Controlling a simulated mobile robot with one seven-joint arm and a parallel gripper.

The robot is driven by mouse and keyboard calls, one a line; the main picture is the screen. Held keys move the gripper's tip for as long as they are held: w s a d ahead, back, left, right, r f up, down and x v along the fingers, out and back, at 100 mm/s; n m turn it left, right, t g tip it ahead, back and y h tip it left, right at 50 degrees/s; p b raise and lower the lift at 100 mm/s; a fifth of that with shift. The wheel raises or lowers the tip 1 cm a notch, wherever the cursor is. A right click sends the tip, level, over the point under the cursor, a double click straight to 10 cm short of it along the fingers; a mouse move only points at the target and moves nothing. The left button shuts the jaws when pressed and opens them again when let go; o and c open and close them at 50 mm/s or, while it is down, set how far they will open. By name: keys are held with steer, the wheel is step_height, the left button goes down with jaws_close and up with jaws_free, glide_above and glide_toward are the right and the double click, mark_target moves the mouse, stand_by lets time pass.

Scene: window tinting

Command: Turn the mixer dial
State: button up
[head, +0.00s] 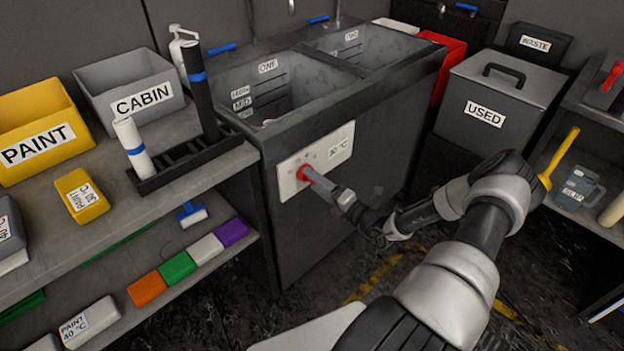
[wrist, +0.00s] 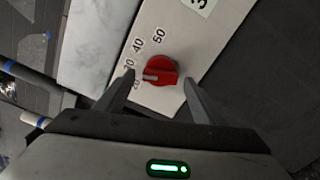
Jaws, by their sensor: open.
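The mixer dial is a red knob (wrist: 159,71) on a pale panel (head: 331,148) on the front of the sink unit. Numbers including 30, 40 and 50 are printed around it, and its pale pointer mark faces left in the wrist view, near the lower numbers. In the head view the dial (head: 303,173) is partly hidden by my gripper (head: 319,182). In the wrist view my open gripper (wrist: 158,84) has one finger on each side of the dial, with a visible gap on both sides.
The double sink basin (head: 285,92) is above the panel. A shelf (head: 218,160) with rolls, bins and coloured blocks stands at the left. A grey USED bin (head: 492,105) stands at the right. Open floor with yellow markings lies in front.

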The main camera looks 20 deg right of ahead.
steer(key=p+v, duration=0.1)
steer(key=v, duration=1.4)
steer(key=shift+s, duration=0.2)
